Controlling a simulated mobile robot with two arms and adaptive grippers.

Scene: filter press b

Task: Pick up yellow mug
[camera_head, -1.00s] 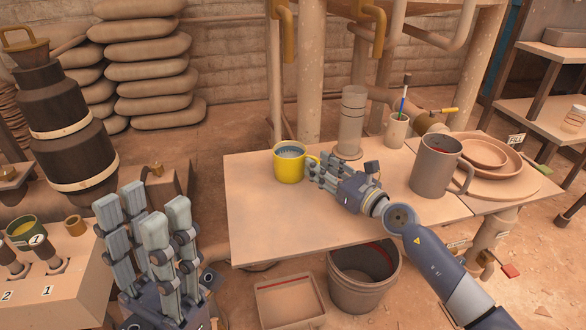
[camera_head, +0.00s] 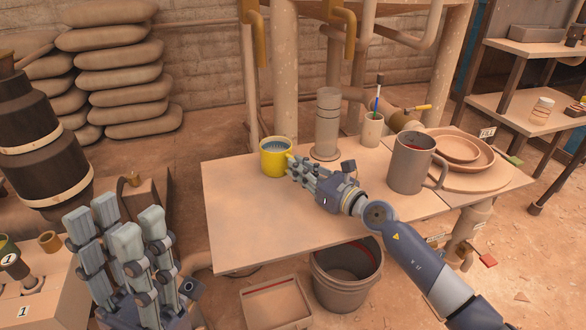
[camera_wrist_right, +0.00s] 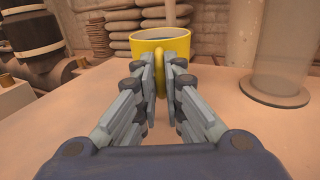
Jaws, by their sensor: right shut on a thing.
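The yellow mug (camera_head: 272,158) stands upright near the back edge of the table (camera_head: 262,228) in the head view, with a bluish-grey inside. My right gripper (camera_head: 292,170) reaches it from the right. In the right wrist view the fingers (camera_wrist_right: 161,75) are shut on the handle of the yellow mug (camera_wrist_right: 142,45), one on each side, and hide part of it. The mug appears to rest on the table. My left gripper (camera_head: 118,235) is at the lower left of the head view, away from the mug, with its fingers pointing up, apart and empty.
A clear cylinder (camera_head: 326,125) stands right of the mug. A cup with a brush (camera_head: 372,130), a large grey mug (camera_head: 408,165) and stacked plates (camera_head: 462,150) are further right. A bucket (camera_head: 345,285) and a tray (camera_head: 275,305) sit below. The table's front left is clear.

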